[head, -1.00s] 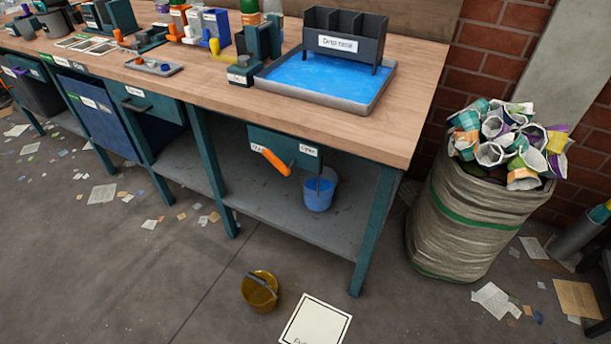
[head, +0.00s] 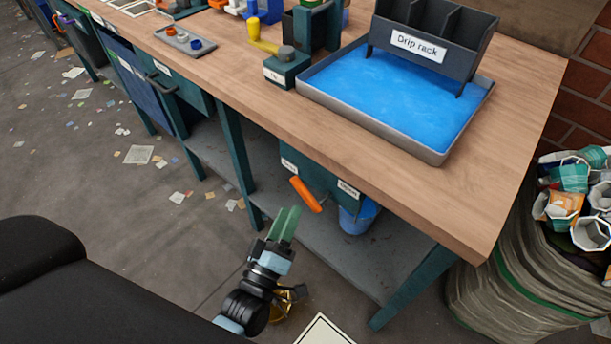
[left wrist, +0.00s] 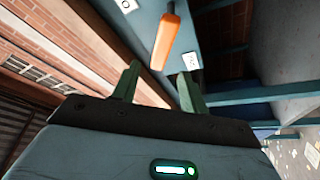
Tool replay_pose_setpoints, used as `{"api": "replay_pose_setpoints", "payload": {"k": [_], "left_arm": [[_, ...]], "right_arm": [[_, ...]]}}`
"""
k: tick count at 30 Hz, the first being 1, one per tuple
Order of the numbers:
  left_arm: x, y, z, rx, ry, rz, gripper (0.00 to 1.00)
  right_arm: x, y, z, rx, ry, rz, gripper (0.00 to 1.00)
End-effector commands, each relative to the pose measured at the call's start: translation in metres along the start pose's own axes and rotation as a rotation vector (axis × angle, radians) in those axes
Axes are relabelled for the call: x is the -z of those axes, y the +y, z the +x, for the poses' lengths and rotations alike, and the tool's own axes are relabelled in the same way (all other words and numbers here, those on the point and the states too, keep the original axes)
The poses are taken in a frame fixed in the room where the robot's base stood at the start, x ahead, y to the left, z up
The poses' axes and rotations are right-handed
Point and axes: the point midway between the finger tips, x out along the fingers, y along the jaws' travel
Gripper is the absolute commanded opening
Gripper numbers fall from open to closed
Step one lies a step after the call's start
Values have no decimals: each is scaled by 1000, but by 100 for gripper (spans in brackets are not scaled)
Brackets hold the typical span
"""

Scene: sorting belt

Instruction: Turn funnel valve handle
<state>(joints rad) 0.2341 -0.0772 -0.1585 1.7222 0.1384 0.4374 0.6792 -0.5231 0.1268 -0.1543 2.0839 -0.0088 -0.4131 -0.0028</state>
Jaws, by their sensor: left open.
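The orange valve handle (head: 306,194) slants down to the right on the teal panel (head: 322,182) below the bench top. White labels sit at its left and right; their words are too small to read surely. My left gripper (head: 287,222) points up toward the handle from just below and left of it. In the left wrist view the handle (left wrist: 165,40) lies ahead of the two green fingers (left wrist: 159,80), lined up with the gap between them. The fingers are apart and nothing is between them. My right gripper is not in view.
A blue bucket (head: 357,217) stands under the panel on the lower shelf (head: 300,238). An amber bucket (head: 280,308) on the floor is partly hidden by my left gripper. A blue-filled tray with a drip rack (head: 424,44) is on the bench (head: 250,88). A full sack (head: 520,290) stands right.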

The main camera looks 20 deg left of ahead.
Motion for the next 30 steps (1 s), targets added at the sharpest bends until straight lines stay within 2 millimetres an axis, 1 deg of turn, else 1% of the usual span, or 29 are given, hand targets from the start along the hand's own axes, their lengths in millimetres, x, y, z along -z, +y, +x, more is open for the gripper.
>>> {"api": "replay_pose_setpoints", "payload": {"k": [2, 5, 15, 19, 24, 30], "left_arm": [[0, 0, 1, 1, -1, 1, 44], [0, 0, 8, 0, 0, 2, 44], [0, 0, 57, 0, 0, 3, 44], [0, 0, 70, 1, -2, 3, 44], [-1, -1, 77, 2, -3, 4, 44], [-1, -1, 77, 2, -3, 4, 44]], "right_arm": [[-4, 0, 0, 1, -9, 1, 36], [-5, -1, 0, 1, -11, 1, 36], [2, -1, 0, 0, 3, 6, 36], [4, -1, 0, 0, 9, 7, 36], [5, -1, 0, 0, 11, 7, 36], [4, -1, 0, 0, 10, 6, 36]]}}
